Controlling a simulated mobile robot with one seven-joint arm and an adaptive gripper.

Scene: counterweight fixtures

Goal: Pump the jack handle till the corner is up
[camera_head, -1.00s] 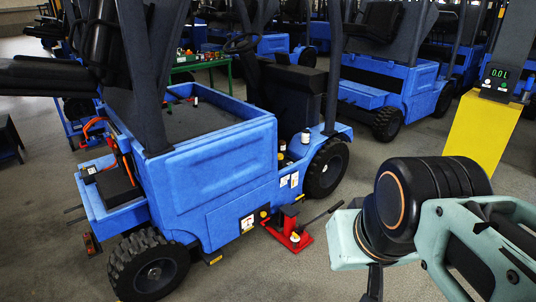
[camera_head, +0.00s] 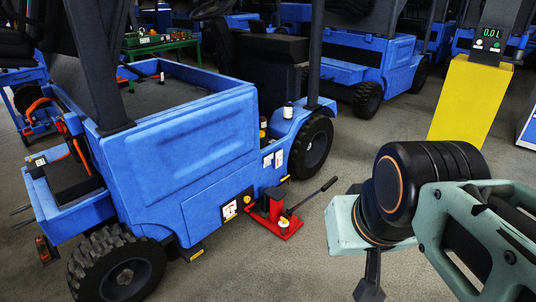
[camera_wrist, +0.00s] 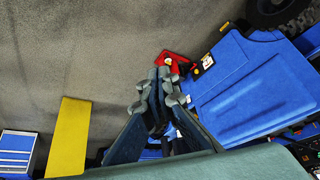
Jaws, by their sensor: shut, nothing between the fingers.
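The red floor jack (camera_head: 275,218) stands on the floor against the lower side of the blue vehicle (camera_head: 190,155), between its two near wheels. Its dark handle (camera_head: 314,195) slants up to the right, with nothing touching it. My gripper (camera_wrist: 163,75) shows in the wrist view with its fingers together and empty. There the jack (camera_wrist: 174,64) appears just beyond the fingertips, partly hidden by them. In the head view my arm is at the right, apart from the jack, and only a dark part of the gripper (camera_head: 371,285) shows low down.
A yellow pedestal (camera_head: 470,100) with a display (camera_head: 493,33) reading 0.0 L stands at the back right. A green table (camera_head: 160,44) and more blue vehicles (camera_head: 345,60) are behind. A blue drawer cabinet (camera_wrist: 17,152) shows in the wrist view.

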